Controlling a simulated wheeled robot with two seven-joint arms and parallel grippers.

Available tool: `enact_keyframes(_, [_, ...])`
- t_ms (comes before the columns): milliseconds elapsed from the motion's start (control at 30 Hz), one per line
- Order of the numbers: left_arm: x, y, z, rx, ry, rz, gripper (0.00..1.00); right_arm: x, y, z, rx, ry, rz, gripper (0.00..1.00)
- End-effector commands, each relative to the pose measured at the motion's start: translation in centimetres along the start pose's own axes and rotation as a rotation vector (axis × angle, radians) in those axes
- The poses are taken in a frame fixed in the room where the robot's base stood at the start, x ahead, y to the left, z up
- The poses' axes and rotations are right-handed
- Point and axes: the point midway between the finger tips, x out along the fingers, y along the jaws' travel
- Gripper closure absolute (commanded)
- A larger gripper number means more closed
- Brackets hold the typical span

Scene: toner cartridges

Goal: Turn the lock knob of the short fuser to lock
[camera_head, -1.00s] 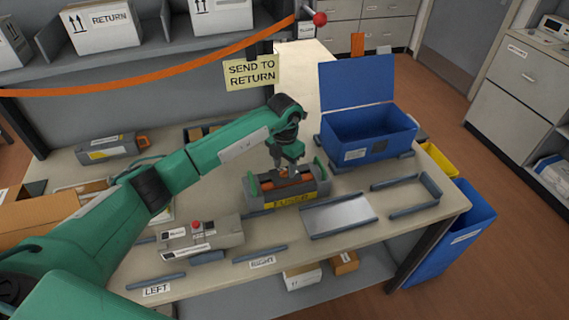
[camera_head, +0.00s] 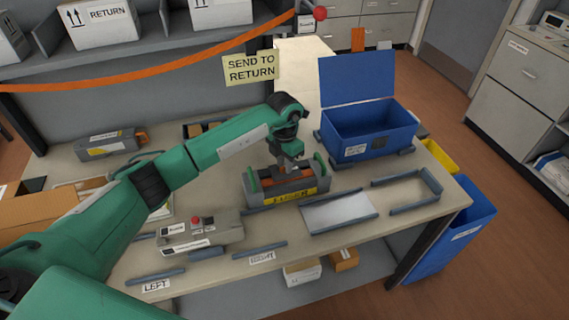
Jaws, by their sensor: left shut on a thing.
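The short fuser (camera_head: 287,192) is a grey unit with an orange-red roller, green end pieces and a yellow label on its front. It sits on the table near the middle of the head view. My left gripper (camera_head: 286,174) points down over its middle. It is shut on a part at the top of the fuser, which I take to be the lock knob. The fingers and wrist hide the knob, so its angle cannot be read. My right gripper is not in view.
An open blue bin (camera_head: 368,132) stands behind right of the fuser. A metal plate between rails (camera_head: 340,213) lies to its right. A grey box with a red button (camera_head: 200,232) is at front left. Another grey cartridge (camera_head: 110,146) lies at the back left.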

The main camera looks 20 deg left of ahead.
Motion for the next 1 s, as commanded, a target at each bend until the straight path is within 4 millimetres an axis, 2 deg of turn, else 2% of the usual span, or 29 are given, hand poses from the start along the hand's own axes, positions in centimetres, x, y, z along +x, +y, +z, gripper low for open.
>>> enact_keyframes(33, [0.3,0.1,0.0,0.024,-0.001,0.003,1.00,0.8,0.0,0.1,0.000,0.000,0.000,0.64])
enact_keyframes(433, [0.3,0.0,0.1,0.291,-0.002,0.004,1.00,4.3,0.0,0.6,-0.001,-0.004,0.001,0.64])
enact_keyframes(600, [0.2,0.0,0.0,0.378,-0.002,0.003,1.00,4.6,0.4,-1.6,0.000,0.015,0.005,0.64])
enact_keyframes(1000, [-0.1,-0.1,0.0,0.456,-0.001,0.001,1.00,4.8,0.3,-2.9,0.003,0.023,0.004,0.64])
